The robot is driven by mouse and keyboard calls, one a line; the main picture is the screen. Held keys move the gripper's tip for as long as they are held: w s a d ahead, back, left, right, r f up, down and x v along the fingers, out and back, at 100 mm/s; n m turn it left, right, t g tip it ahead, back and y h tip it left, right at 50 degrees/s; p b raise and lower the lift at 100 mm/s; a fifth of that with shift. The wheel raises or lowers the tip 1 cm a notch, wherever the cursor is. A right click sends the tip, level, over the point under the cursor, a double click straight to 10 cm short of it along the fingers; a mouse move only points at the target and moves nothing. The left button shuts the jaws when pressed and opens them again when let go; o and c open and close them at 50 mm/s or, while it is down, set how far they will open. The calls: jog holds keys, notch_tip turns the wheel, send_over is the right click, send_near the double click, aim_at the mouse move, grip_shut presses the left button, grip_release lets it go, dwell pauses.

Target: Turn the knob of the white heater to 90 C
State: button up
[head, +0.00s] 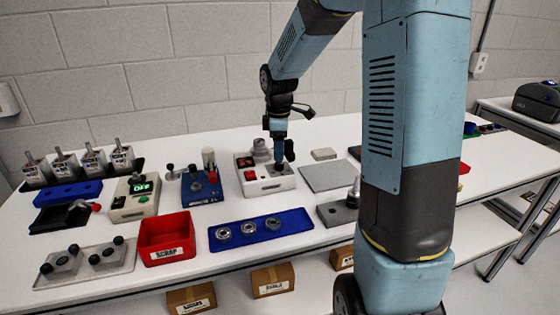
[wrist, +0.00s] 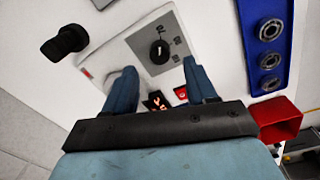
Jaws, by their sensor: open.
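The white heater (head: 268,187) is a low box in the middle of the table. It has a red switch (head: 250,175) and a label on its front. In the wrist view its pale panel (wrist: 130,52) carries a black round knob (wrist: 160,52) with a white pointer mark. A display with red digits (wrist: 155,101) is partly hidden by my gripper. My gripper (head: 281,164) is over the heater's right part, pointing down. In the wrist view my open fingers (wrist: 161,84) are empty, with the knob visible beyond the gap between them.
A blue tray (head: 230,241) with three metal rings lies in front. A red bin (head: 167,241) stands front left. A blue device (head: 201,187) is left of the heater, a grey plate (head: 328,177) right. A black round object (wrist: 65,42) shows near the panel.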

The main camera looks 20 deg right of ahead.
aim_at(279, 163)
jog(key=shift+w+f, duration=0.1)
jog(key=shift+f, duration=2.4)
